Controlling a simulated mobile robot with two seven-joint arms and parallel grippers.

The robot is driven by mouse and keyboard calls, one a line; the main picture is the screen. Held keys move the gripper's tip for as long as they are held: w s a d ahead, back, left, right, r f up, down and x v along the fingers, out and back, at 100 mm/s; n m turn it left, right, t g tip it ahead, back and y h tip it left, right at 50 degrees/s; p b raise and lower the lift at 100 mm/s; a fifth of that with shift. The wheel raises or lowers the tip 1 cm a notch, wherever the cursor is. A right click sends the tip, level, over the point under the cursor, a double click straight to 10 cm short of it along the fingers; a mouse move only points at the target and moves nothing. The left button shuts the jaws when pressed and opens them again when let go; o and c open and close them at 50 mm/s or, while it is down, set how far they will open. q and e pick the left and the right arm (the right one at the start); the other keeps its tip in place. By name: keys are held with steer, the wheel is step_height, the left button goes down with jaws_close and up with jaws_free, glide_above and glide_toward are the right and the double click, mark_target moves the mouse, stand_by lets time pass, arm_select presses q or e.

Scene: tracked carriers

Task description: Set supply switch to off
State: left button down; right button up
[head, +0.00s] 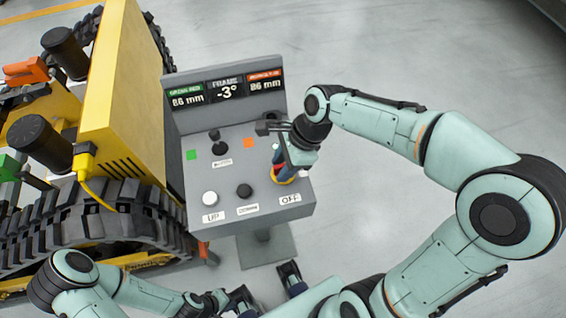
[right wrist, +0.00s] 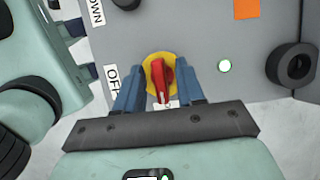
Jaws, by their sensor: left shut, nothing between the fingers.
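The supply switch is a red rotary handle (right wrist: 161,78) on a yellow disc (right wrist: 149,68), beside the OFF label (right wrist: 111,79). In the head view its yellow disc (head: 284,179) shows at the panel's right side, above the OFF label (head: 290,198); the handle is partly covered there. My right gripper (right wrist: 160,92) has its blue fingers on either side of the red handle, with gaps between. It also shows over the switch in the head view (head: 286,165). My left gripper (head: 224,298) is low in the head view, below the panel and away from the switch; its fingertips are unclear.
The grey console (head: 196,163) carries a white UP button (head: 210,198), a black DOWN button (head: 244,190), a black joystick (head: 215,142) and a display (head: 226,90). A yellow tracked carrier (head: 119,90) stands close on the left. Floor to the right is clear.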

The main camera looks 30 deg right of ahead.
jaws_close()
